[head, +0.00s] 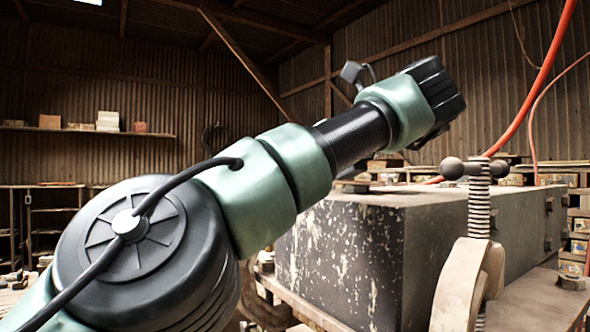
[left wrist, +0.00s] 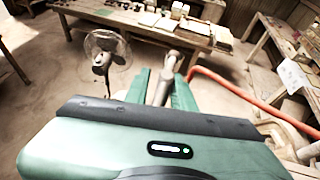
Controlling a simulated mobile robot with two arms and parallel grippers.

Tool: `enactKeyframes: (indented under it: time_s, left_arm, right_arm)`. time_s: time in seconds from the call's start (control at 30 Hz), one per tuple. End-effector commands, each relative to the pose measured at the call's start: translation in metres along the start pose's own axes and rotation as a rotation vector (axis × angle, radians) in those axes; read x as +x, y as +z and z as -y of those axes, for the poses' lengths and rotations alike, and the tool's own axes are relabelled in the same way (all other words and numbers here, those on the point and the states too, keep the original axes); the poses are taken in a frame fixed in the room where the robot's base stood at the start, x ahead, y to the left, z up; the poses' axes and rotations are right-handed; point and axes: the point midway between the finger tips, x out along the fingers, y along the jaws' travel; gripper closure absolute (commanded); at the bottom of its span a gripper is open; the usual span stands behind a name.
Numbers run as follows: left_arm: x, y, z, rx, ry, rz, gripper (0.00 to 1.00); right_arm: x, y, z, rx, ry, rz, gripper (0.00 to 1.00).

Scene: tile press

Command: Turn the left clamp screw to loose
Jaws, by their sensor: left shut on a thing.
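In the head view my left arm crosses the picture, its dark wrist end at upper right, and its fingertips are hidden. In the left wrist view the green fingers of my left gripper (left wrist: 159,92) are shut on a grey rod-like thing (left wrist: 164,78) with a rounded end. I cannot tell whether this is part of the left clamp screw. A clamp (head: 460,285) with a threaded screw (head: 479,205) and a ball-ended bar stands upright at the right. A curved brown part, perhaps another clamp, shows low behind my arm. The left clamp screw cannot be made out. My right gripper is not in view.
A large worn grey block (head: 345,255) fills the middle right behind my arm. An orange hose (head: 548,65) hangs at the right. A fan (left wrist: 105,52) and a cluttered table (left wrist: 150,24) stand farther off, with open floor between.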

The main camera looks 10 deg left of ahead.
Motion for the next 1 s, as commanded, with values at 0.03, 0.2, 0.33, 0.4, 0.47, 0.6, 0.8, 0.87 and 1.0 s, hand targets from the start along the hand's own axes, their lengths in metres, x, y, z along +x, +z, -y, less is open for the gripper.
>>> enactKeyframes:
  time_s: [0.03, 0.2, 0.33, 0.4, 0.47, 0.6, 0.8, 0.87, 1.0]
  left_arm:
    - [0.001, -0.0011, 0.0004, -0.001, 0.005, -0.002, 1.0]
    - [0.001, -0.0008, 0.0005, -0.002, 0.007, -0.001, 1.0]
    - [0.0009, -0.0005, 0.0005, -0.003, 0.006, -0.001, 1.0]
    - [0.0008, -0.0003, 0.0005, -0.003, 0.006, 0.0, 1.0]
    - [0.0008, -0.0001, 0.0005, -0.003, 0.005, 0.0, 0.61]
    - [0.0006, 0.0002, 0.0004, -0.003, 0.005, 0.001, 0.59]
    - [0.0002, 0.0007, 0.0002, -0.003, 0.004, 0.001, 0.59]
    - [0.0001, 0.0008, 0.0002, -0.003, 0.004, 0.001, 0.59]
    - [0.0003, 0.0008, 0.0001, -0.002, 0.001, 0.001, 0.59]
  right_arm:
    - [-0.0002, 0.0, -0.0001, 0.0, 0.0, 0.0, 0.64]
    - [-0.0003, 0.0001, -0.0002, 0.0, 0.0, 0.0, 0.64]
    - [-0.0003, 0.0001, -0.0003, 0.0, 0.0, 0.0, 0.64]
    - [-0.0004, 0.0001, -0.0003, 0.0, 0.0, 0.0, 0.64]
    - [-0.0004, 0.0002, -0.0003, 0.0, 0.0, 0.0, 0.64]
    - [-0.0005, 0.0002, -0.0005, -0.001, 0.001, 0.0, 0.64]
    - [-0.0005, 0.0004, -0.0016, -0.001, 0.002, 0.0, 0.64]
    - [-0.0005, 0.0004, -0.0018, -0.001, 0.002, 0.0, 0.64]
    - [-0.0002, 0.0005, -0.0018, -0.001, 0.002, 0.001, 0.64]
